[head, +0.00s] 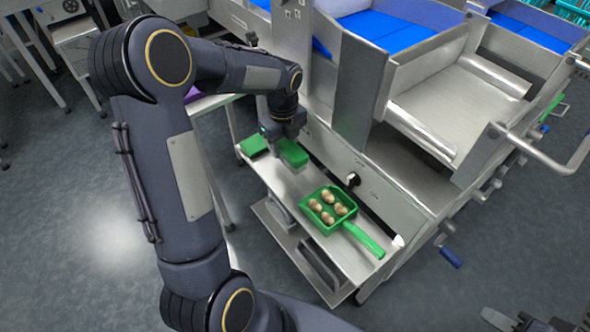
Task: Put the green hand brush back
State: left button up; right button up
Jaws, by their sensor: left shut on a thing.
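The green hand brush (293,153) is in my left gripper (287,136), which is shut on it above the narrow metal shelf (279,187) on the machine's side. Its pale bristles point down; I cannot tell whether they touch the shelf. A green dustpan (362,238) lies on the same shelf, to the right of the brush, with several brown round pieces (328,197) in its pan. A flat green piece (254,146) lies at the shelf's far left end. A dark part at the bottom right edge may be my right gripper (518,321); its jaws are not clear.
The steel machine (365,95) with a black knob (352,180) rises right behind the shelf. A sloped metal tray (460,105) and a curved handle (565,165) stand out to the right. A table leg (212,182) is just left of the shelf. The floor in front is open.

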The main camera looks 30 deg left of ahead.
pick_arm(q)
jog(key=shift+d+f, duration=0.9)
jog(key=shift+f, duration=0.25)
jog(key=shift+s+d+f+b, duration=0.15)
jog(key=shift+d+f+b, duration=0.35)
jog(key=shift+d+f, duration=0.5)
jog(key=f, duration=0.2)
jog(key=shift+a+f, duration=0.3)
jog(key=shift+f, duration=0.1)
jog(key=o, duration=0.9)
